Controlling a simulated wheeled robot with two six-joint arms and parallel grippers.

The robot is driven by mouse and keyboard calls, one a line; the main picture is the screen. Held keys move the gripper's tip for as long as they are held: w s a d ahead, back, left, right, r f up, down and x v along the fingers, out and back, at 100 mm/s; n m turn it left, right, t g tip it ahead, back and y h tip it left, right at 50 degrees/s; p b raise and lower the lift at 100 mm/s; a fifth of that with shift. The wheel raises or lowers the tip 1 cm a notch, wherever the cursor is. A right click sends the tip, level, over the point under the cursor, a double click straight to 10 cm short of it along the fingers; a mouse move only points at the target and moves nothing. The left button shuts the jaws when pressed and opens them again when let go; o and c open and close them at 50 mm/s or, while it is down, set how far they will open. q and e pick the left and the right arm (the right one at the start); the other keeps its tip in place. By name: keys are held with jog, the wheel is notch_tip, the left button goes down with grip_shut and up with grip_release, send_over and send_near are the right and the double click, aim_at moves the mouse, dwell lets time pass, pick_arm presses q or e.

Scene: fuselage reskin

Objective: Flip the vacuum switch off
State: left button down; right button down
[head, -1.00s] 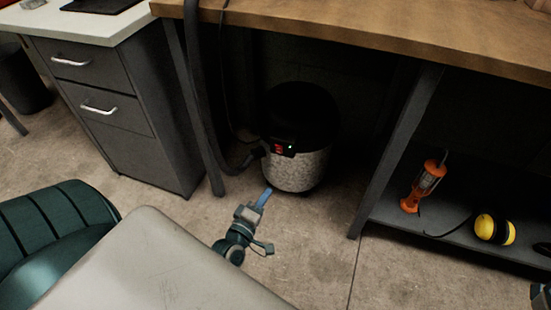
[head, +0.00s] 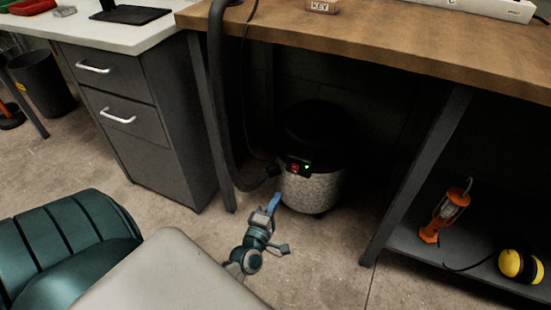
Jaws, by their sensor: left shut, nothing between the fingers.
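The vacuum (head: 312,190) stands on the floor under the wooden workbench, with a black top and a speckled grey lower drum. Its switch (head: 294,168) is a small red rocker on a dark panel at the front of the drum. I cannot tell whether the fingertips touch the drum. My right gripper is not in view.
A black hose (head: 222,130) hangs from the wooden bench (head: 380,42) to the vacuum's left side. A grey drawer cabinet (head: 130,110) stands left. Bench legs flank the vacuum. An orange lamp (head: 446,212) and yellow ear defenders (head: 520,265) lie on the right shelf.

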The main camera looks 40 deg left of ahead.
aim_at(293, 167)
pick_arm(q)
jog(key=x, duration=1)
jog(key=shift+w+b, duration=0.3)
jog(key=shift+b, duration=0.05)
